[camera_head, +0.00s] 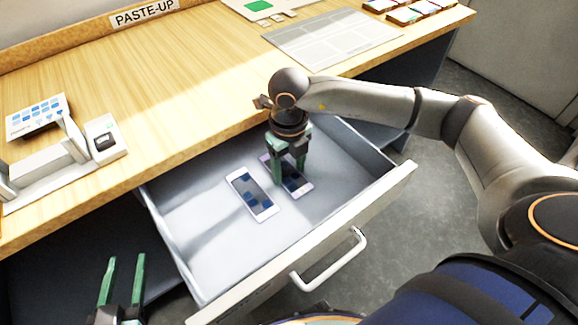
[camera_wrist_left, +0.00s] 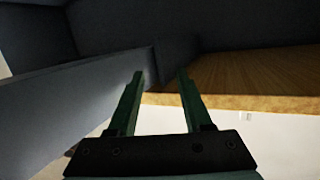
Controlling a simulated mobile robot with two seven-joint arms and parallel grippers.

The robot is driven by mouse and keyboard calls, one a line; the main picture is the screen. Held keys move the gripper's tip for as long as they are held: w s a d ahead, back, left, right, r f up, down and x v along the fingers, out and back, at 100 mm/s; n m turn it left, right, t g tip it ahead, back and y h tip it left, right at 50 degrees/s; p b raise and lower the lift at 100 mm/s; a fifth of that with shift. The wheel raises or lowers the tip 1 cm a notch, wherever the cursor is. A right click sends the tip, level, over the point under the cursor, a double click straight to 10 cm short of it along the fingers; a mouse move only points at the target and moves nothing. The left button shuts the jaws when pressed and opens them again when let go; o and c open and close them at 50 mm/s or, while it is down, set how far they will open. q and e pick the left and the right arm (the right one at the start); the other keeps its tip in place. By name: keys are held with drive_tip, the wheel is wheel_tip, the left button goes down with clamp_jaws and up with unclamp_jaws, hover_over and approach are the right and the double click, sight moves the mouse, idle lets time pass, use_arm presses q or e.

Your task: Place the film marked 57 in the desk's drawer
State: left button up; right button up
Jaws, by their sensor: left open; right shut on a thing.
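The desk's drawer (camera_head: 228,262) is pulled open below the wooden desk top. Inside it lie two flat film pieces with white borders and dark blue pictures. The left film (camera_head: 250,196) lies free on the drawer floor. The right film (camera_head: 297,184) is under my right gripper (camera_head: 286,180), which points down into the drawer and is shut on it. I cannot read a number on either film. My left gripper (camera_head: 122,268) is open and empty, left of the drawer and below the desk top. It also shows in the left wrist view (camera_wrist_left: 160,82).
The desk top (camera_head: 190,80) holds a white device (camera_head: 60,165) and a card with blue squares (camera_head: 36,115) at the left. A grey printed sheet (camera_head: 325,38) and several small framed pieces (camera_head: 408,12) lie at the back right. The drawer's handle (camera_head: 330,262) sticks out in front.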

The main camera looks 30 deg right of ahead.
sight(289, 176)
use_arm(q)
drive_tip(key=shift+r, duration=0.15)
use_arm(e)
drive_tip(key=o, duration=1.3)
use_arm(q)
drive_tip(key=shift+w+r, duration=0.1)
drive_tip(key=shift+r, duration=0.1)
use_arm(e)
drive_tip(key=shift+r, duration=0.1)
use_arm(q)
drive_tip(key=s+f+n+g+y+p, duration=0.1)
drive_tip(key=s+f+g, duration=0.5)
drive_tip(key=f, duration=0.6)
drive_tip(key=shift+s+d+f+p, duration=0.15)
drive_tip(key=shift+s+f+p, duration=0.15)
drive_tip(key=shift+s+p, duration=0.4)
use_arm(e)
drive_tip(key=shift+r, duration=6.05)
